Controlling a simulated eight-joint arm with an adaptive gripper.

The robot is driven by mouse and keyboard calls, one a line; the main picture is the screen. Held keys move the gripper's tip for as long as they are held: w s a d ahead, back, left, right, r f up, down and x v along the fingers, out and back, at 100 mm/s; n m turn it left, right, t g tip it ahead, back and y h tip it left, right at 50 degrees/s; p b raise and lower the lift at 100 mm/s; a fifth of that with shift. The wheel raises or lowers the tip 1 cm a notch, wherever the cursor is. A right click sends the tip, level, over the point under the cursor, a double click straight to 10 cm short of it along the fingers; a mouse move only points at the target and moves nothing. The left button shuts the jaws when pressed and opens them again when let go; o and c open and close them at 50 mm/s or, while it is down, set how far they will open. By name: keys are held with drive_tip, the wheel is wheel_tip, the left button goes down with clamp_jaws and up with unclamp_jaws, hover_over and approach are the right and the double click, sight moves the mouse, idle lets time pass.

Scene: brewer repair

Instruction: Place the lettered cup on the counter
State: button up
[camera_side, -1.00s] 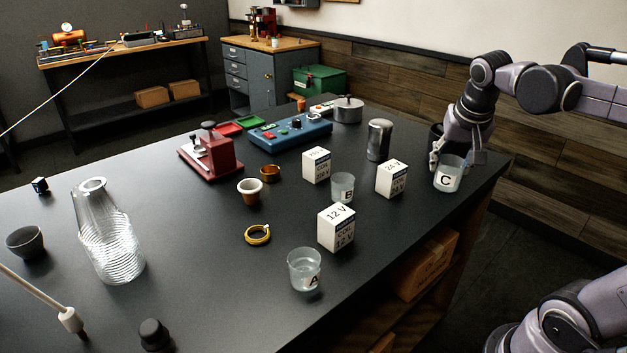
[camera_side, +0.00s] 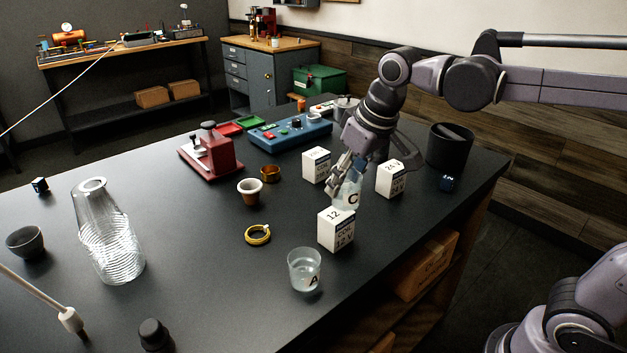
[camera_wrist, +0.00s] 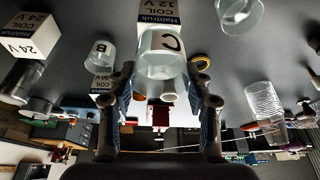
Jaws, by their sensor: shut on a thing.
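My gripper (camera_side: 345,178) is shut on the clear cup lettered C (camera_side: 353,197). It holds the cup among the white coil boxes, apparently above the dark counter (camera_side: 200,290); the gap beneath is hard to judge. In the wrist view the C cup (camera_wrist: 162,62) sits between my fingers (camera_wrist: 163,82). The cup lettered A (camera_side: 304,270) stands at the counter's front and also shows in the wrist view (camera_wrist: 240,14). The cup lettered B (camera_wrist: 101,55) shows beside the C cup in the wrist view and is hidden in the side view.
A 12 V coil box (camera_side: 337,229) stands just in front of the held cup. Other boxes stand to its right (camera_side: 390,178) and behind left (camera_side: 316,164). The counter's left-centre has free room.

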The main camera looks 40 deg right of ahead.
drive_tip(key=s+a+n+y, duration=0.1)
drive_tip(key=a+n+y, duration=0.2)
drive_tip(key=a+n, duration=1)
drive_tip(key=shift+s+a+f+m+g, duration=0.15)
drive_tip(key=shift+s+a+f+m, duration=0.55)
drive_tip(key=shift+a+f, duration=1.6)
drive_tip(key=shift+s+a+f+m+g, duration=0.2)
drive_tip(key=shift+a+f+m, duration=0.95)
drive_tip(key=shift+a, duration=2)
drive_tip(key=shift+s+a+f+m+g, duration=0.1)
drive_tip(key=shift+s+a+f+m, duration=0.5)
drive_tip(key=shift+a+f, duration=1.8)
drive_tip(key=shift+a+r, duration=0.25)
drive_tip(key=shift+a, duration=0.1)
drive_tip(key=o, duration=1.2)
